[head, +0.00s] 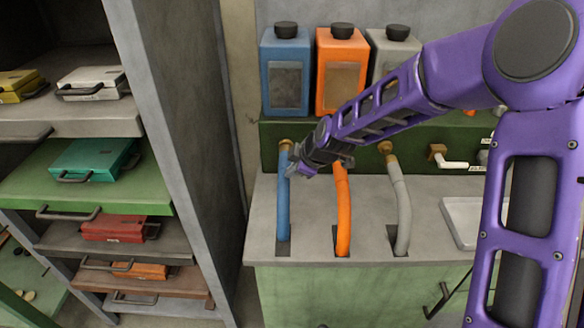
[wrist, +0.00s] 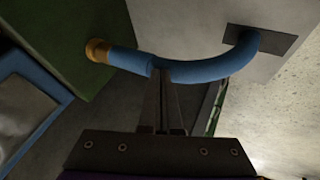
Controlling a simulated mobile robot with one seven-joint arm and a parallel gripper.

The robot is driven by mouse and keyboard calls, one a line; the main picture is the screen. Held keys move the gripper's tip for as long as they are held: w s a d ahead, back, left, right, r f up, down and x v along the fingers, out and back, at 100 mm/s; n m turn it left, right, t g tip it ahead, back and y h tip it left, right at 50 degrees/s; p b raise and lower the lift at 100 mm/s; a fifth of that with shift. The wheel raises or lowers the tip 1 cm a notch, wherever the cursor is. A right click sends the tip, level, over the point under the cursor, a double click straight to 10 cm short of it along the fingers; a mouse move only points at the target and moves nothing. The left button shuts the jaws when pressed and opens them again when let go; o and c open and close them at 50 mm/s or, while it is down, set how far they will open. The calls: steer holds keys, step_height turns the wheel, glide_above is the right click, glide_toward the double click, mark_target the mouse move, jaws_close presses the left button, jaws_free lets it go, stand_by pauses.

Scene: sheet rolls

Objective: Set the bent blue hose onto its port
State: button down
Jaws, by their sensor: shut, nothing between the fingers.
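The blue hose (head: 283,205) rises from a dark slot in the grey counter to a brass port (head: 285,144) on the green back panel. In the wrist view the blue hose (wrist: 195,72) curves from the slot to the brass port (wrist: 97,50), and its thicker end piece meets the port with no clear gap. My gripper (head: 298,170) is just right of the hose's upper part. In the wrist view my gripper's fingers (wrist: 161,80) are together, their tips at the hose near the end piece. Whether they touch it is unclear. Nothing shows between them.
An orange hose (head: 343,215) and a grey hose (head: 401,205) stand to the right. Blue (head: 286,45), orange (head: 328,103) and grey canisters stand behind. A shelf rack (head: 175,120) with several cases is at left. A white tray (head: 462,222) lies on the counter at right.

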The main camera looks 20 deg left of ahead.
mark_target(288, 166)
steer(key=shift+w+a, duration=0.15)
steer(key=shift+w, duration=0.3)
steer(key=shift+w+a+b, duration=0.25)
steer(key=shift+w+b, duration=0.3)
steer(key=shift+w, duration=0.6)
steer(key=shift+s, duration=0.15)
